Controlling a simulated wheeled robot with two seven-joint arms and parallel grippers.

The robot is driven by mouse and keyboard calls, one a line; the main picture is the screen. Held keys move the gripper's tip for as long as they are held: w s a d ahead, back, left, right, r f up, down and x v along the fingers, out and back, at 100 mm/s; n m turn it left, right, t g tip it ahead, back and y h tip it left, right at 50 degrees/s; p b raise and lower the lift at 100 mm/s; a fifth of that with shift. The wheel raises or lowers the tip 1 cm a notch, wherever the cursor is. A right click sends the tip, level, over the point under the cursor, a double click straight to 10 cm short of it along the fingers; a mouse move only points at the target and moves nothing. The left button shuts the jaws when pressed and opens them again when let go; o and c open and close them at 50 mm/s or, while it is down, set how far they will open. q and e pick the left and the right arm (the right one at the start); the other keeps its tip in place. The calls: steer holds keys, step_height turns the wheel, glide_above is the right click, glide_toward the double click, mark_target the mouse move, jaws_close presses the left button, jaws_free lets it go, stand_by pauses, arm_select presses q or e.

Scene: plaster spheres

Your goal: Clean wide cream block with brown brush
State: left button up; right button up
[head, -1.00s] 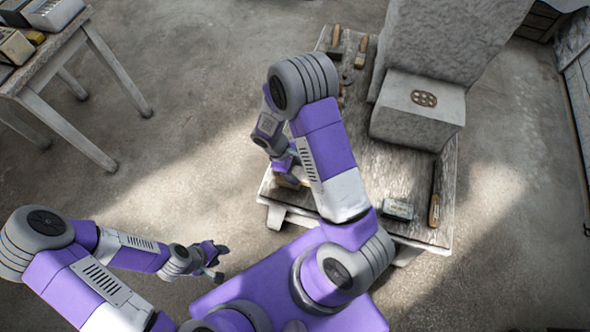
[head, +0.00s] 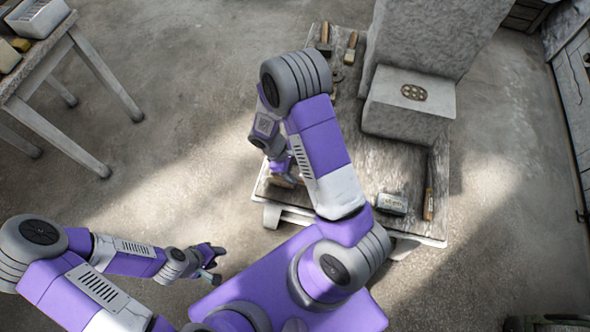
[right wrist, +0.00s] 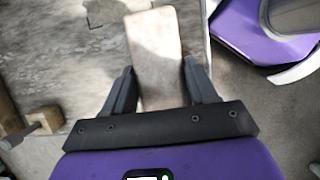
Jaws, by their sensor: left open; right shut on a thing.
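My right gripper (right wrist: 160,88) is shut on a pale tan, flat, long block (right wrist: 155,45), which looks like the wide cream block. In the head view, the arm partly hides this block (head: 283,181) near the low table's left front corner. A brush with a brown handle (head: 325,36) lies at the back of the table, left of a second brush with a lighter handle (head: 351,44). My left gripper (head: 212,262) is open and empty, left of the table and apart from it.
The low wooden table (head: 385,170) carries a large grey stone block (head: 410,105), a small pale box (head: 391,204) and a dark tool with a wooden handle (head: 429,204). A side table (head: 45,65) with containers stands back left. The floor between the tables is clear.

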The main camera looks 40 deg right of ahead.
steer(key=shift+w+a, duration=1.25)
steer(key=shift+w, duration=0.15)
steer(key=shift+s+d, duration=1.5)
steer(key=shift+s, duration=0.2)
steer(key=shift+w+a, duration=0.1)
steer(key=shift+w, duration=0.05)
steer(key=shift+w+a, duration=1.4)
steer(key=shift+w, duration=0.15)
steer(key=shift+r, duration=0.1)
